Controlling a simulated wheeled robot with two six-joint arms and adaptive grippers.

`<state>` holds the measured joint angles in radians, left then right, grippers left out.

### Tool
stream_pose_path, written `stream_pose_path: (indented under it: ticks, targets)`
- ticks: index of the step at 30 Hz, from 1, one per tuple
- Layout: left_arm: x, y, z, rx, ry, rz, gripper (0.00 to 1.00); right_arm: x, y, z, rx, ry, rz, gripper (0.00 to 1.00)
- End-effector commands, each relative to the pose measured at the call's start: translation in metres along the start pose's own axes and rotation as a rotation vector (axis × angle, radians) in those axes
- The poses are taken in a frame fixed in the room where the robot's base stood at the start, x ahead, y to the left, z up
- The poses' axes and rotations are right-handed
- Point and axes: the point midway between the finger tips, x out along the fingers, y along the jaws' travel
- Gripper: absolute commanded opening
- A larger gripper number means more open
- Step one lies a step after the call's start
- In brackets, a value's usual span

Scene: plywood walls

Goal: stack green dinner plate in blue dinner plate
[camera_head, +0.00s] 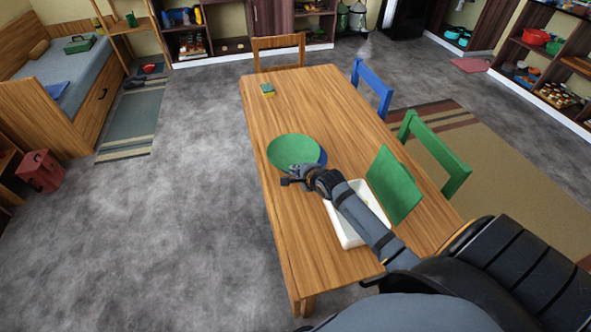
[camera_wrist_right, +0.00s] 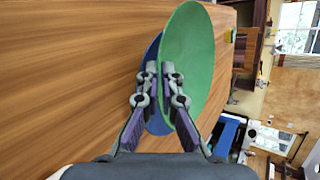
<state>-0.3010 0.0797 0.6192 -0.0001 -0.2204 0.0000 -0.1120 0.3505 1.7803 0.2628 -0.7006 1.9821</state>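The green dinner plate (camera_head: 292,150) is over the blue dinner plate (camera_head: 323,158) on the wooden table. Only a sliver of the blue plate shows, at the green plate's right side. My right gripper (camera_head: 287,178) is at the near edge of the plates. In the right wrist view, its fingers (camera_wrist_right: 160,76) are close together with the rim of the green plate (camera_wrist_right: 190,55) between them. The blue plate (camera_wrist_right: 152,122) shows behind the left finger. I cannot tell whether the two plates touch. My left gripper is not in view.
A small green and yellow sponge-like item (camera_head: 267,89) lies towards the far end. The table's far half is mostly clear.

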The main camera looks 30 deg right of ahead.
Motion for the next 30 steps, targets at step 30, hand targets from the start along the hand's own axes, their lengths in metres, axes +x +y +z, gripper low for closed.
stream_pose_path:
  ticks: [30]
  targets:
    - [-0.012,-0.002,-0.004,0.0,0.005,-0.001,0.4,-0.065,-0.006,0.002,-0.009,0.0,0.002,0.28]
